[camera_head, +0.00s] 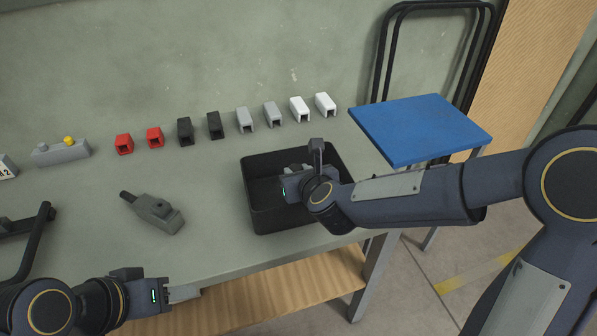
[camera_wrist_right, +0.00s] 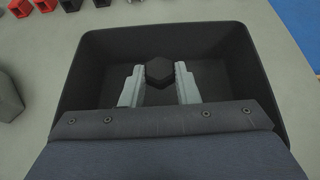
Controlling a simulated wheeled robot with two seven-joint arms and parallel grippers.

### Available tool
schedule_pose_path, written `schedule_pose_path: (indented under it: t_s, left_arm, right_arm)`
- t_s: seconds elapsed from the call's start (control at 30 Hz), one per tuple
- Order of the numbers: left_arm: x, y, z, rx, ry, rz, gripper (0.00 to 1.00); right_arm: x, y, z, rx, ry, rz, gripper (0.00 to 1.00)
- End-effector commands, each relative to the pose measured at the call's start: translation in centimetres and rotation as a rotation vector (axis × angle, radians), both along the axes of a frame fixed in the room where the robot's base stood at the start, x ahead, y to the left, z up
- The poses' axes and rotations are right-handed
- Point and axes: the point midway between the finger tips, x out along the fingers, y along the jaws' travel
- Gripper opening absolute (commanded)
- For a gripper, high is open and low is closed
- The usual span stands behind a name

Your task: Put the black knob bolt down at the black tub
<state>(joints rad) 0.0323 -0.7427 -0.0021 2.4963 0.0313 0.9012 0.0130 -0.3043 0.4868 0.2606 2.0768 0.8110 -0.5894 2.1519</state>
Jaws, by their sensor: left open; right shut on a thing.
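The black tub (camera_head: 262,215) stands on the workbench near its front right edge. My right gripper (camera_head: 293,172) is over the tub. In the right wrist view its two grey fingers (camera_wrist_right: 160,88) are shut on the black knob bolt (camera_wrist_right: 159,70), whose dark knob head shows between the fingertips. The tub's walls (camera_wrist_right: 95,62) surround the bolt in that view, and its floor looks empty around it. I cannot tell whether the bolt touches the floor. My left gripper (camera_head: 185,292) is open and empty at the bench's front edge.
A grey tool-like part (camera_head: 153,212) lies left of the tub. A row of small red, black, grey and white blocks (camera_head: 214,126) stands behind. A grey box with a yellow button (camera_head: 61,151) is at left. A blue-topped seat (camera_head: 420,130) stands right of the bench (camera_head: 220,235).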

Motion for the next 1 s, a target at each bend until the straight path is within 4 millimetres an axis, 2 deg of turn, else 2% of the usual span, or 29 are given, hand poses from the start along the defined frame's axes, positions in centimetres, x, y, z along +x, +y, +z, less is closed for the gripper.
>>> schedule_pose_path:
  t_s: [0.07,0.1,0.27,0.63,1.0]
  left_arm:
    - [0.0,0.0,0.0,0.000,0.000,0.000,0.45]
    - [0.0,0.0,0.0,0.000,0.000,0.000,0.45]
    - [0.0,0.0,0.0,0.000,0.000,0.000,0.45]
    - [0.0,0.0,0.0,0.000,0.000,0.000,0.45]
    - [0.0,0.0,0.1,0.000,0.000,0.000,0.45]
  right_arm:
    - [0.0,0.0,0.0,0.000,0.000,0.000,0.03]
    - [0.0,0.0,0.0,0.000,0.000,0.000,0.32]
    - [0.0,0.0,0.0,0.000,0.000,0.000,0.53]
    - [-0.6,-0.2,0.3,0.000,0.000,0.001,0.54]
    - [-5.6,-1.8,3.1,0.001,-0.002,0.000,0.54]
